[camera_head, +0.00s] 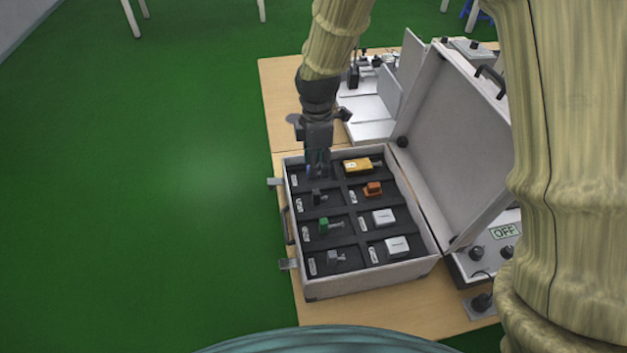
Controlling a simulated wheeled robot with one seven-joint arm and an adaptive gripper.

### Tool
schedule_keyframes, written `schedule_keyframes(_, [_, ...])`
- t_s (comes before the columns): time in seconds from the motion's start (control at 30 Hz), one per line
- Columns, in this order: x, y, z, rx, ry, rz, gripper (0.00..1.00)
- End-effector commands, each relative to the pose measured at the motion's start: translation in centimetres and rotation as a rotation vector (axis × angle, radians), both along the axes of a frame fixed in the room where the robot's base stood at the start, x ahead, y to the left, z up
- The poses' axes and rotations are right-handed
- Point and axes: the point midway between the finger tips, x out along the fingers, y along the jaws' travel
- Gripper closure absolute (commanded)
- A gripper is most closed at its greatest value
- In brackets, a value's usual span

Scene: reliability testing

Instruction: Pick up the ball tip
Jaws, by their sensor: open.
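An open case (365,284) on a wooden table holds a dark insert (345,240) with two columns of compartments. My gripper (318,172) points down at the far-left compartment and largely covers it. A little blue (310,170) shows at the fingers; I cannot tell whether it is part of an object there. The left column also holds a small dark piece (318,197), a green-headed piece (324,225) and a grey piece (335,257). None can be clearly identified as the ball tip. My gripper is open; its finger gap is hard to see.
The right column holds a yellow block (362,164), an orange piece (373,188) and two white blocks (384,216). The raised lid (445,150) stands to the right. Grey equipment (375,115) stands behind the case. Green floor (150,200) is clear at left.

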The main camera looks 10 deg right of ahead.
Motion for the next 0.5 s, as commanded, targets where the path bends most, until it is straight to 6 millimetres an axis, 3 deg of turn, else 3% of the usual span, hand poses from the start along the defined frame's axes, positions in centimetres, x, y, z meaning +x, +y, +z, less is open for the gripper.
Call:
schedule_keyframes(0.27, [-1.4,-0.9,-2.2,-0.003,-0.005,-0.010,0.57])
schedule_keyframes(0.5, [0.1,-0.8,-5.3,-0.001,0.008,-0.012,0.57])
